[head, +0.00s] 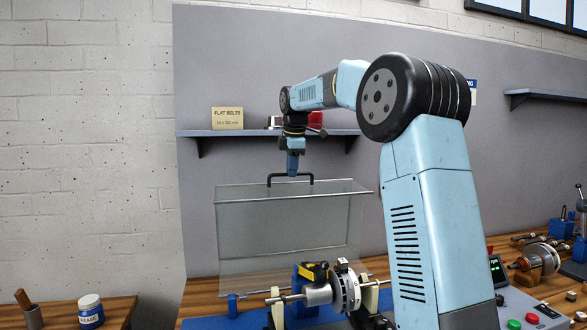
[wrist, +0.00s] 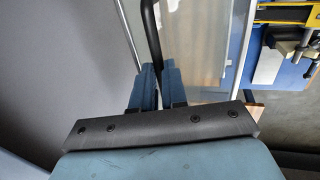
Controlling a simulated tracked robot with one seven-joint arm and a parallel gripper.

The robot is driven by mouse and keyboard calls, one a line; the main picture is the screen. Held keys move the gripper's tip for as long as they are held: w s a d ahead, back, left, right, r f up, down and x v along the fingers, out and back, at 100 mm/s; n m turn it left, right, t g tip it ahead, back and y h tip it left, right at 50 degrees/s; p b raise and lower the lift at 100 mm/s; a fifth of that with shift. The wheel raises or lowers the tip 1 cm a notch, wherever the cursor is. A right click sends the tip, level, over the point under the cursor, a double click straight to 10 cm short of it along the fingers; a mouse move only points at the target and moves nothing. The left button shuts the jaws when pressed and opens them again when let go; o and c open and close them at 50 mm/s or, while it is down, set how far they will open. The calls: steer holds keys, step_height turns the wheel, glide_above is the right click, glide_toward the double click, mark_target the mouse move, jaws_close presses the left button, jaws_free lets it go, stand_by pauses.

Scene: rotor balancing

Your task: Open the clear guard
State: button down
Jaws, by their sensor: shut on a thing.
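The clear guard (head: 285,235) is a see-through panel with a pale top edge. It stands raised above and behind the rotor (head: 345,290), which shows uncovered below it. A black bar handle (head: 308,177) is fixed at its top edge. My gripper (head: 292,173) points down and is shut on the handle near its middle. In the wrist view the blue fingers of my gripper (wrist: 158,80) close around the black handle (wrist: 151,30), with the guard's panel (wrist: 195,30) beside them. Whether the guard rests on a stop cannot be told.
A wall shelf (head: 235,133) behind my arm holds a flat belts box (head: 227,118) and a red item. A grease jar (head: 90,310) stands on a bench at left. At right are a control box (head: 530,312) with buttons and another rotor (head: 537,259) on the wooden bench.

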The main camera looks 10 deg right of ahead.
steer(key=shift+s, duration=0.1)
stand_by(0.3)
steer(key=s+r+t, duration=0.1)
steer(key=s+r, duration=0.1)
steer(key=s, duration=0.8)
steer(key=shift+s, duration=0.15)
steer(key=shift+f, duration=0.1)
steer(key=c, duration=1.5)
jaws_free()
steer(key=o, duration=0.3)
steer(key=shift+o, duration=0.2)
steer(key=v, duration=1.3)
steer(key=shift+r, duration=0.45)
